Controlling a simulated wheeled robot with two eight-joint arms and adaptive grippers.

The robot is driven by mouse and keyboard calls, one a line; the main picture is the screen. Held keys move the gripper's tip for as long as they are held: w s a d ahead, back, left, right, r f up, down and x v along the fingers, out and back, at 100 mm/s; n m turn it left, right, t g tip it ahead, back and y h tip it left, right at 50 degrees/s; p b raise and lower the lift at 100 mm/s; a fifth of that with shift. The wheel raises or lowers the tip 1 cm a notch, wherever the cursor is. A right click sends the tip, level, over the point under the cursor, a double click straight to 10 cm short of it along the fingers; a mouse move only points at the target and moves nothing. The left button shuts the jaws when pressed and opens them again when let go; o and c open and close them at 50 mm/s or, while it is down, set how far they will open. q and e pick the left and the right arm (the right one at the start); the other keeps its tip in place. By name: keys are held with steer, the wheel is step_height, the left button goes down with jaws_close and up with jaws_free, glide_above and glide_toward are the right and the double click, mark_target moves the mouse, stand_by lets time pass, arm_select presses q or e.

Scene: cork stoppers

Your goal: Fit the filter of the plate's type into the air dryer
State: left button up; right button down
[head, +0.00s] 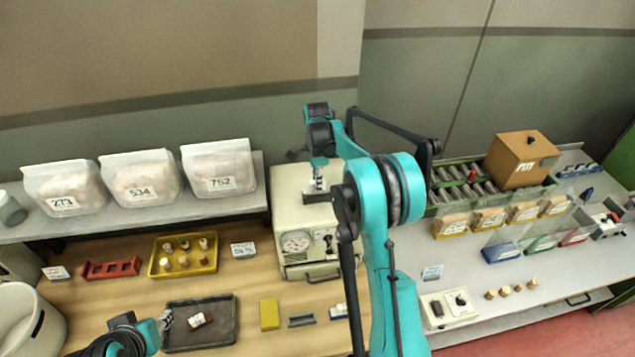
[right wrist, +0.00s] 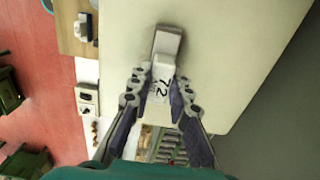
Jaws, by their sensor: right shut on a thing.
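The air dryer seems to be the beige machine (head: 283,211) with a round gauge (head: 296,242) at the middle of the bench. My right gripper (head: 317,184) is above its top. In the right wrist view the right gripper (right wrist: 160,88) is shut on a white piece (right wrist: 162,72) marked with what looks like "72", probably a filter. A grey block (right wrist: 168,40) lies just beyond it, over the beige top; I cannot tell whether they touch. The type plate cannot be made out. My left gripper (head: 166,319) is beside a dark tray; its jaw opening is unclear.
The dark tray (head: 228,328) holds a small white-and-red piece (head: 199,320). A yellow tray (head: 204,264) of corks, a red rack (head: 112,268) and a yellow block (head: 269,314) stand on the wooden bench. Labelled bags (head: 219,166) line the back shelf. A brown box (head: 522,158) stands right.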

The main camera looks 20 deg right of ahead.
steer(key=shift+f+b, duration=0.4)
steer(key=shift+f, duration=0.15)
steer(key=c, duration=1.3)
jaws_free()
steer(key=shift+c, duration=0.2)
steer(key=shift+r, duration=0.1)
step_height(320, 180, up, 12)
